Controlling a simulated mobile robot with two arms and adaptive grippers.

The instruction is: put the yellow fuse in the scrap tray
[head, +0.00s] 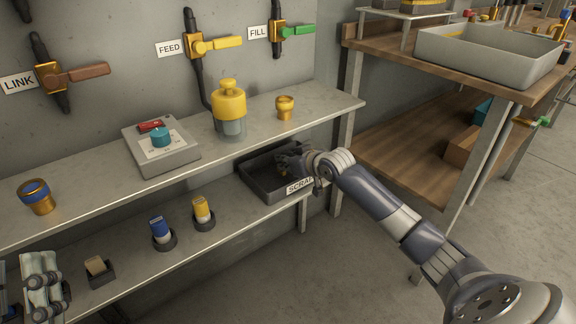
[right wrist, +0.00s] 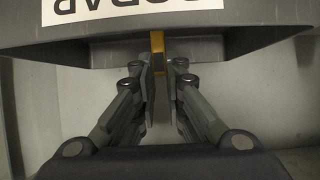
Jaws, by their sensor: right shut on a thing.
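The grey scrap tray (head: 257,179), labelled SCRAP, sits at the right end of the lower shelf. My right gripper (head: 285,160) is over the tray in the head view. In the right wrist view, its fingertips (right wrist: 159,65) are closed on a narrow yellow piece (right wrist: 157,41), mostly hidden between them; it looks like a yellow fuse. The tray (right wrist: 205,45) and its upside-down label fill the top of that view. Another yellow fuse (head: 202,207) stands upright in a dark round holder on the lower shelf. My left gripper (head: 45,285) is at the lower left corner, partly cut off.
A blue fuse (head: 160,227) in a holder and a tan block (head: 96,266) in a dark holder share the lower shelf. The upper shelf holds a grey switch box (head: 160,155), a yellow-capped vessel (head: 229,105) and brass cups (head: 285,107). A wooden bench (head: 420,150) stands at right.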

